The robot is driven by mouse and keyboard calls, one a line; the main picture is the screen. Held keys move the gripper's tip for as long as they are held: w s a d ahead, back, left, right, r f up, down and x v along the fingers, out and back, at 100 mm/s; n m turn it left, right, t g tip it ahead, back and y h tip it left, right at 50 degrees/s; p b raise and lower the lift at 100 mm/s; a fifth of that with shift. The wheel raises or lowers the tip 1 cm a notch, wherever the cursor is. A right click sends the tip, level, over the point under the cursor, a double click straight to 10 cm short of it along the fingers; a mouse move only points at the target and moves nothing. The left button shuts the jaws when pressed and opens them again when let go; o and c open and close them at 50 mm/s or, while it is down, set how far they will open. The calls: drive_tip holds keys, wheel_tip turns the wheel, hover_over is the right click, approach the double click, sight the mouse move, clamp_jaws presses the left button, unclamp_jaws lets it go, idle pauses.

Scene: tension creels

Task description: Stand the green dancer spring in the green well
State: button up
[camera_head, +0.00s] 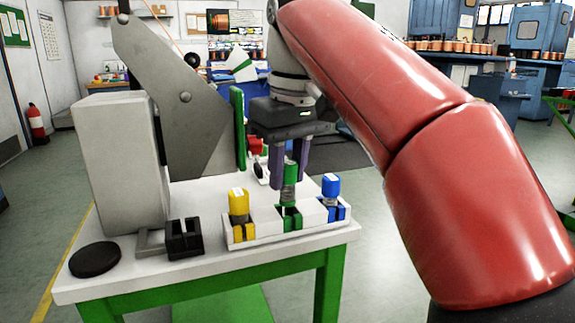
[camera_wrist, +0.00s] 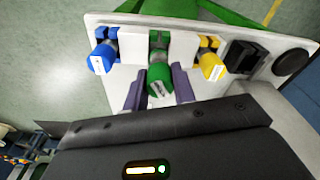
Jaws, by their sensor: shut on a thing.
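The green dancer spring (camera_head: 291,172) has a green cap and a metal coil below it. It is upright between the purple fingers of my gripper (camera_head: 289,184), which is shut on it. The green well (camera_head: 291,219) is the middle well of a white rack, directly under the spring. The coil's lower end is at the well's mouth; I cannot tell how deep it sits. In the wrist view the green cap (camera_wrist: 159,82) shows between the fingers (camera_wrist: 158,92), with the green well (camera_wrist: 158,40) just beyond it.
A yellow-capped spring (camera_head: 238,202) stands in the yellow well on the left, and a blue-capped spring (camera_head: 330,187) in the blue well on the right. A black block (camera_head: 184,240) and a black disc (camera_head: 95,260) lie left of the rack. A grey upright (camera_head: 118,165) stands behind them.

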sight(288, 182)
drive_tip(key=shift+f+b, duration=1.25)
drive_tip(key=shift+f, duration=0.55)
drive_tip(key=o, duration=1.1)
drive_tip(key=shift+c, duration=0.2)
drive_tip(key=shift+r, duration=0.2)
drive_tip(key=r+p, duration=0.1)
drive_tip(key=r, duration=0.1)
drive_tip(key=r+p, duration=0.1)
drive_tip(key=r, duration=0.2)
drive_tip(key=r+p, duration=0.2)
drive_tip(key=shift+s+d+r, duration=0.3)
drive_tip(key=shift+s, duration=0.05)
drive_tip(key=shift+f, duration=0.1)
